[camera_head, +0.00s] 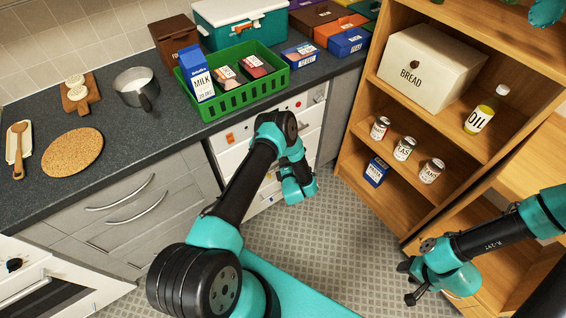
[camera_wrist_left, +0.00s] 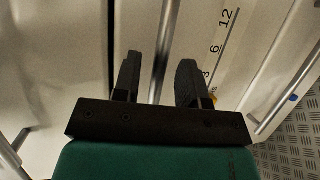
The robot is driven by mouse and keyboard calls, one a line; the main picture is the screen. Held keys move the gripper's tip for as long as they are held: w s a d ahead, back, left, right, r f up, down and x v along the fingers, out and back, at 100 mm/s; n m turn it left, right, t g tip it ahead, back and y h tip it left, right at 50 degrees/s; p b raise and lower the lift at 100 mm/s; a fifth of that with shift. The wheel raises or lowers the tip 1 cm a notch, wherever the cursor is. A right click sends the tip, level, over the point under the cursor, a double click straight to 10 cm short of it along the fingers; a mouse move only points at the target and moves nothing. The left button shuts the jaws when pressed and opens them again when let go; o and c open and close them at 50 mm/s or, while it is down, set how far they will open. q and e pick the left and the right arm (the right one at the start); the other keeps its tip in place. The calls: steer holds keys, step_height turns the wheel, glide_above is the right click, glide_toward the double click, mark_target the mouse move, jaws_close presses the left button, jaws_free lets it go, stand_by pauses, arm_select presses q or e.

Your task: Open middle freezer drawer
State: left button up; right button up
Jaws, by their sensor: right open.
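The white freezer (camera_head: 220,142) stands under the counter, its drawer fronts partly hidden behind my left arm in the head view. In the left wrist view a metal bar handle (camera_wrist_left: 168,35), with other bars to either side, crosses a white drawer front (camera_wrist_left: 190,30); it appears to be the middle one. My left gripper (camera_wrist_left: 158,80) has its fingers apart, one on each side of this bar, with gaps visible. In the head view my left gripper (camera_head: 298,190) is low at the freezer front, its fingertips hidden. My right gripper (camera_head: 410,283) is open and empty above the floor, at right.
Another bar handle (camera_wrist_left: 285,90) shows right in the wrist view. A green crate (camera_head: 235,97) with a milk carton (camera_head: 197,75) sits on the counter (camera_head: 110,125) above. A wooden shelf (camera_head: 375,100) stands right. Tiled floor (camera_head: 330,235) between the arms is clear.

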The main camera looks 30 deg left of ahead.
arm_select(q)
steer(key=shift+x, duration=1)
jaws_close()
